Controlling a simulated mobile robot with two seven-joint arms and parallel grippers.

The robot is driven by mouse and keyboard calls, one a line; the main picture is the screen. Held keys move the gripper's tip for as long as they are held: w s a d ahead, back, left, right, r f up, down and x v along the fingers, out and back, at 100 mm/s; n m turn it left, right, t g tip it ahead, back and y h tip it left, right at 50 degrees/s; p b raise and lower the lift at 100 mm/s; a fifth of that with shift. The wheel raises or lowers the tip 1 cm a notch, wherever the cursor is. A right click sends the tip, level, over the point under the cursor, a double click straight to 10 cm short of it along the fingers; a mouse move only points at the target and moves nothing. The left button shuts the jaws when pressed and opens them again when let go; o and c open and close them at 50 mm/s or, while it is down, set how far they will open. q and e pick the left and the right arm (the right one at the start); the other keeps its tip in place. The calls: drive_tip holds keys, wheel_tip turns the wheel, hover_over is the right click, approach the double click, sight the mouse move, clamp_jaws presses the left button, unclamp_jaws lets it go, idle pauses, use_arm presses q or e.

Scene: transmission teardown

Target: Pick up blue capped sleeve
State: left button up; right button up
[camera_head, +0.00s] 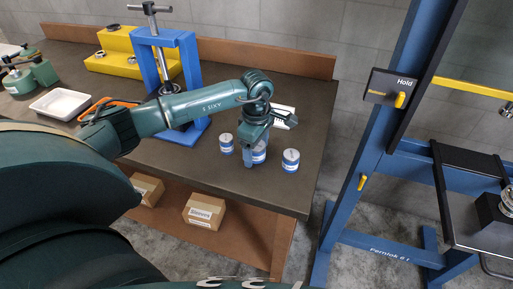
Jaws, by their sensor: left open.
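Three small white-topped cylinders with blue bands, the capped sleeves, stand in a row near the front right corner of the dark workbench (190,165). One is the left sleeve (226,144), one the middle sleeve (260,153), one the right sleeve (291,161). My left gripper (255,155) is open and points down at the middle sleeve, with a finger in front of its left side. The gripper hides part of that sleeve. I cannot tell whether they touch. The left and right sleeves stand clear of the gripper. My right gripper is not in view.
A blue press frame (163,75) stands behind my arm. A yellow stepped stand (112,66) and a white tray (60,104) are at the back left. A blue post rack (360,160) rises right of the bench.

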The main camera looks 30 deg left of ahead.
use_arm(q)
drive_tip(key=shift+c, duration=0.3)
drive_tip(key=c, duration=1.3)
drive_tip(key=shift+r, duration=0.1)
